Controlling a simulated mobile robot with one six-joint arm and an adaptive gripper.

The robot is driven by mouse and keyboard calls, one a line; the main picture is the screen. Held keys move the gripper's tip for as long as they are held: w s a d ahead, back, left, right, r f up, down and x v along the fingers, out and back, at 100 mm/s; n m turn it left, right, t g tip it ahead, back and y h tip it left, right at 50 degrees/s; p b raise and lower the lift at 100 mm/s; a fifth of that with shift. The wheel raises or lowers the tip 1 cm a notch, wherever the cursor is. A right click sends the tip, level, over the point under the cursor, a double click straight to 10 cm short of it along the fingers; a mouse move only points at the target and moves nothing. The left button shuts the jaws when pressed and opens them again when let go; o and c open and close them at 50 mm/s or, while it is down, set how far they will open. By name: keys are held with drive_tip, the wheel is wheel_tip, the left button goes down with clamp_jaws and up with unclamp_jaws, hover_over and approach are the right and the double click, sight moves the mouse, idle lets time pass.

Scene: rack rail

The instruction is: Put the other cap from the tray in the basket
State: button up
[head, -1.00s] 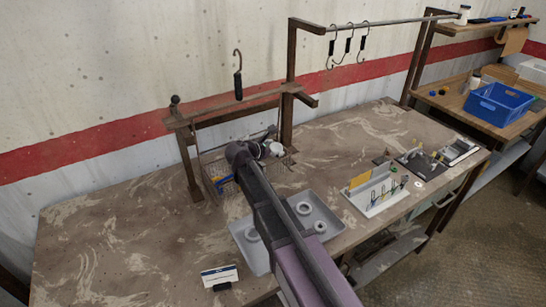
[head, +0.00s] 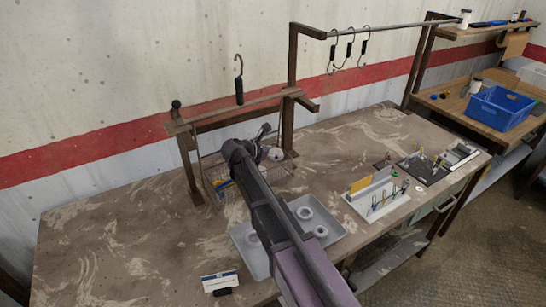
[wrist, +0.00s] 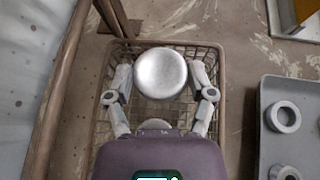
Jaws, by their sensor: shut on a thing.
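My gripper (wrist: 161,78) is shut on a round, pale silver-white cap (wrist: 161,73), with one finger on each side of it. The cap is over the wire basket (wrist: 222,112), whose mesh shows below and around it; I cannot tell its height above the basket floor. In the head view the white cap (head: 276,154) shows at the end of my arm, and the basket (head: 214,174) is partly hidden behind the arm.
The basket is beneath a wooden frame (head: 187,165) with a hook (head: 239,80) above. A white rack (head: 376,195) and a dark board (head: 430,169) stand to the right. A small card (head: 220,281) stands at the front. The table's left side is clear.

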drive_tip(key=shift+f, duration=0.15)
drive_tip(key=shift+f+b, duration=1.3)
drive_tip(key=shift+b, duration=0.15)
drive_tip(key=shift+f+b, duration=0.6)
drive_tip(key=o, duration=1)
drive_tip(key=shift+r, duration=0.15)
